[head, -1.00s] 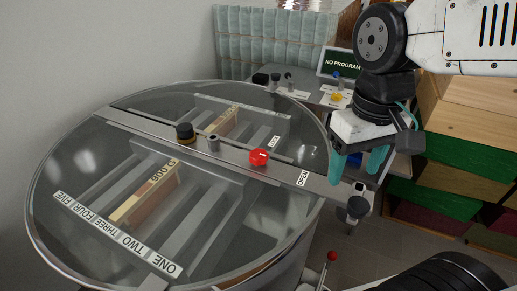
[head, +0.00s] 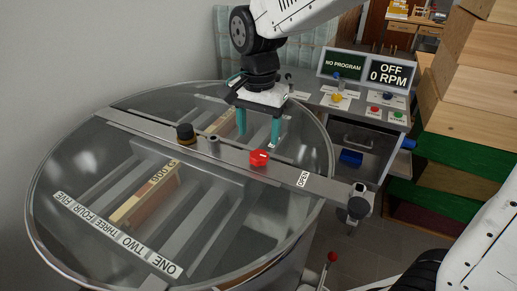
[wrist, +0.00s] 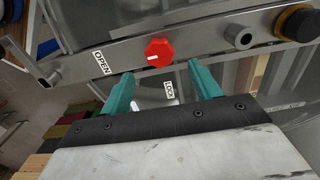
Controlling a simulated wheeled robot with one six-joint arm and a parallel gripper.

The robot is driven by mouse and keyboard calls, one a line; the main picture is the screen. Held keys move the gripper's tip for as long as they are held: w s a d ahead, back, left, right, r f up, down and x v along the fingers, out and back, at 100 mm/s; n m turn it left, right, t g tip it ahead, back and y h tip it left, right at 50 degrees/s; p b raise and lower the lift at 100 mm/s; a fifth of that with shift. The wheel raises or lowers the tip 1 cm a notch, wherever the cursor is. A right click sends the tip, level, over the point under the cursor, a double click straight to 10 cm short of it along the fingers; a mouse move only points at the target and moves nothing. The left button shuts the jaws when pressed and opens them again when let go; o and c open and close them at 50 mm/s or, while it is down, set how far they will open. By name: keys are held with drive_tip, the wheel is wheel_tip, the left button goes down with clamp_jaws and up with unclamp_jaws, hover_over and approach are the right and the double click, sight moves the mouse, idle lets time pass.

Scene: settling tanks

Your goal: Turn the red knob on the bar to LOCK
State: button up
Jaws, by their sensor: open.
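The red knob (head: 259,158) sits on the metal bar (head: 230,153) that crosses the round, clear-lidded tank. In the wrist view the red knob (wrist: 158,52) shows a white pointer mark on its side toward the OPEN label (wrist: 101,62). The LOCK label (wrist: 170,90) lies on the near side of the knob in the wrist view, between my fingers. My gripper (head: 259,140) is open and empty, with teal fingers pointing down behind the bar. In the wrist view my gripper (wrist: 160,82) has its fingertips short of the knob, one to each side, not touching it.
A black-and-yellow knob (head: 185,134) and a small metal post (head: 213,145) stand on the bar left of the red knob. A clamp (head: 359,204) is at the bar's right end. A control desk with screens (head: 389,73) stands behind right, beside stacked wooden boxes (head: 462,110).

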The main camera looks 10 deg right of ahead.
sight(259, 154)
wheel_tip(259, 154, down, 6)
drive_tip(key=shift+f, duration=0.1)
drive_tip(key=c, duration=1)
